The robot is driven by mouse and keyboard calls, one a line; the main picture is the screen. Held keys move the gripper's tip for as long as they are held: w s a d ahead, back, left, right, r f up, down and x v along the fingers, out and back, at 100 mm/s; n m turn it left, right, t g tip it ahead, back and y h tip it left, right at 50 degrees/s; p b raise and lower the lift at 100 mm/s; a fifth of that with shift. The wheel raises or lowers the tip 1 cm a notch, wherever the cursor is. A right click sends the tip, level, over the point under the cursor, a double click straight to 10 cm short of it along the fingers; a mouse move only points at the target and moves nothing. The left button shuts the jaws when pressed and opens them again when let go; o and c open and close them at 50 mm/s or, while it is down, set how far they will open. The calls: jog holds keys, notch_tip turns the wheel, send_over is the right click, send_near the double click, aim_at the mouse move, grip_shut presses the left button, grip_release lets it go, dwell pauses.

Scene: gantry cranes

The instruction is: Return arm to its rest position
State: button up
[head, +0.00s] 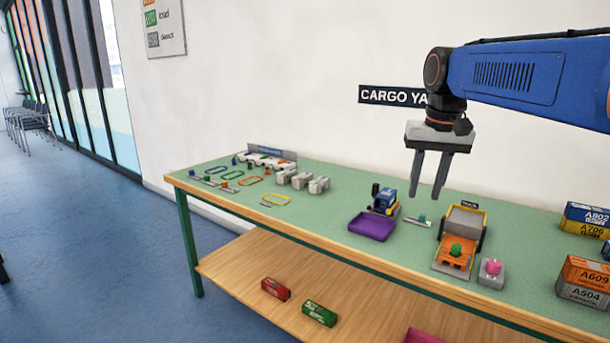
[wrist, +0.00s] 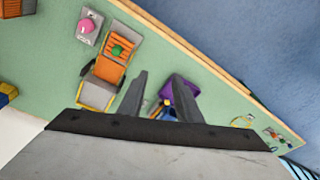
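My gripper (head: 428,188) is open and empty, held above the green-topped table (head: 330,222) with its fingers pointing down. My blue arm reaches in from the right edge of the head view. In the wrist view, the two dark fingers (wrist: 158,92) are spread apart, with nothing between them that they touch. Beneath and beyond them a purple tray (wrist: 185,88) and part of a blue and yellow toy vehicle (wrist: 168,112) show on the table.
On the table stand an orange toy truck (head: 454,256), a grey block with a pink knob (head: 491,271), a purple tray (head: 372,226), a toy vehicle (head: 384,200) and stacked containers (head: 583,281) at right. Red (head: 275,289) and green (head: 319,313) boxes lie on the lower shelf.

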jog(key=s+d+f+n+t, duration=0.1)
jog(key=s+f+n+t, duration=0.1)
jog(key=s+f, duration=2)
jog(key=s, duration=0.3)
jog(key=shift+s+d+t, duration=0.15)
jog(key=shift+d+t, duration=0.15)
jog(key=shift+t, duration=0.1)
